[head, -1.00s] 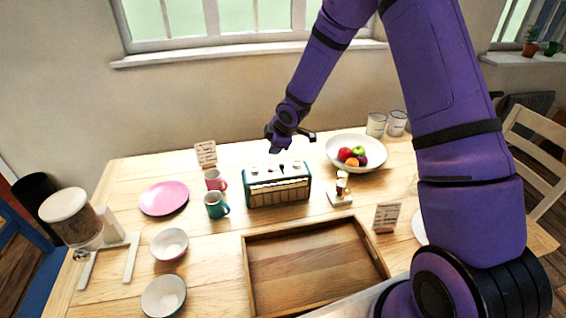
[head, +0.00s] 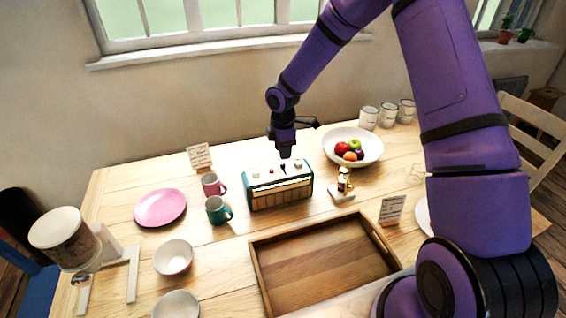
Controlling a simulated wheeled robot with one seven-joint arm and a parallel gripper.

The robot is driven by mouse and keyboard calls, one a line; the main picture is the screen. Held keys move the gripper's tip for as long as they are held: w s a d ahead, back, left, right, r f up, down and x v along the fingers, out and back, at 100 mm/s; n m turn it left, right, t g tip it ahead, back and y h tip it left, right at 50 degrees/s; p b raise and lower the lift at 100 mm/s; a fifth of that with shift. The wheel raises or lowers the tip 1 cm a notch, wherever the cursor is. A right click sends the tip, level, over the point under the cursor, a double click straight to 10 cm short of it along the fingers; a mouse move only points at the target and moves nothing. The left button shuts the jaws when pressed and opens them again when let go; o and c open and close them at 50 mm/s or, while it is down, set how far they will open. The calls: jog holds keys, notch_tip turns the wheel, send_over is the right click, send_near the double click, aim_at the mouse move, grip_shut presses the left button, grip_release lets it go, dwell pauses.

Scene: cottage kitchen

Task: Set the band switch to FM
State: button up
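The teal radio (head: 280,192) stands upright on the table, with a pale front dial and several small controls on its top. The band switch is a dark little lever (head: 284,168) near the middle of the top; its labels are too small to read. My gripper (head: 285,154) points down just above the radio's top, over the lever. I cannot tell whether it touches the lever. Its fingers are too small and dark to show whether they are open or shut.
A pink mug (head: 212,185) and a green mug (head: 217,210) stand just left of the radio. A fruit bowl (head: 368,137) and a small figurine (head: 344,184) are to the right. A wooden tray (head: 258,275) lies in front. A card (head: 200,157) stands behind the mugs.

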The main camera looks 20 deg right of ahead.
aim_at(283, 164)
jog(key=shift+f, duration=2.8)
grip_shut()
